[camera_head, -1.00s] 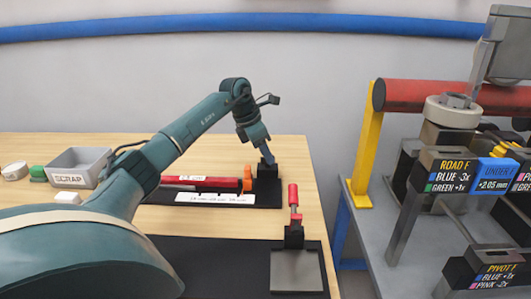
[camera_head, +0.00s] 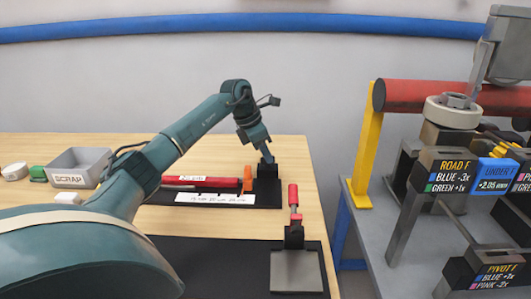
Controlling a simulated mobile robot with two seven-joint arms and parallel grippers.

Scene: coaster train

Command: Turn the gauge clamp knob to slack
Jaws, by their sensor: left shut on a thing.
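The gauge lies on a black board (camera_head: 215,203) on the wooden table. It has a long red bar (camera_head: 205,183) with a white label on top and a white scale strip (camera_head: 215,197) in front. An orange piece (camera_head: 248,179) stands upright at the bar's right end, beside a black block (camera_head: 268,173). My left gripper (camera_head: 268,160) points down at the top of this block, shut on the gauge clamp knob; its fingertips and the grip itself are too small and dark to see clearly. My right gripper is not in view.
A grey SCRAP bin (camera_head: 78,166) stands at the left with small green and white pieces near it. A grey bench with a red pipe (camera_head: 430,96) is at the right.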

